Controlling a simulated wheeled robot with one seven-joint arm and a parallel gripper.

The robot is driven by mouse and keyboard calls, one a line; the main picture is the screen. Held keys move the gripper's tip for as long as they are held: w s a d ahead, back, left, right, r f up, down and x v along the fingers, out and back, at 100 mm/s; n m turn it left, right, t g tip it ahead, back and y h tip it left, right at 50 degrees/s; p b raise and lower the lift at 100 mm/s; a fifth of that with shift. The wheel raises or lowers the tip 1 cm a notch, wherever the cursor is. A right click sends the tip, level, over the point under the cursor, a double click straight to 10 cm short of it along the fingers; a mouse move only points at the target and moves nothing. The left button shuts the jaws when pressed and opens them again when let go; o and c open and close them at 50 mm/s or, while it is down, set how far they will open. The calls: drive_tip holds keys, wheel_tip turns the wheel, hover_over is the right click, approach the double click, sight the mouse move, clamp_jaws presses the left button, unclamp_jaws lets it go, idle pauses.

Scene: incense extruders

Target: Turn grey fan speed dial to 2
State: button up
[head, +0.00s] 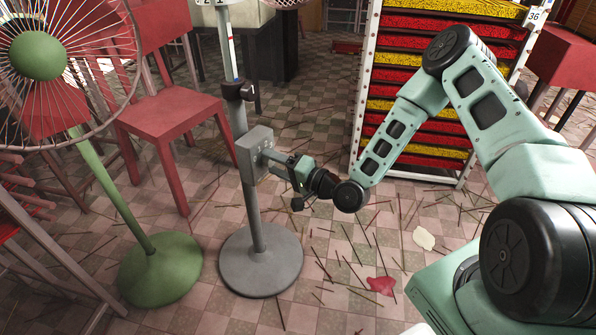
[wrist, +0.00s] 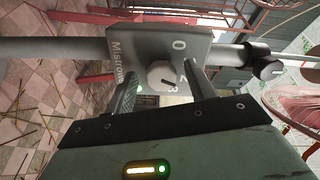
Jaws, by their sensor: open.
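The grey fan stand has a round grey base (head: 261,262), an upright pole and a grey control box (head: 255,150). In the wrist view the box's panel (wrist: 145,45) carries lettering, a 0 and further marks partly hidden by the dial and a finger. The pale, faceted speed dial (wrist: 162,75) sticks out of this panel. My gripper (head: 276,159) is at the box's right side in the head view. In the wrist view its fingers are apart, one on each side of the dial; I cannot tell whether they touch it. The dial's exact setting is unclear.
A green fan (head: 160,268) and a red chair (head: 172,115) stand to the left. A rack of red and yellow trays (head: 420,108) stands behind my arm. Thin sticks and a red patch (head: 381,285) lie on the tiled floor. A dark knob (head: 249,91) juts from the pole.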

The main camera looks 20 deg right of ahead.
drive_tip(key=p+v, duration=0.2)
drive_tip(key=v, duration=1.5)
drive_tip(key=shift+w, duration=0.1)
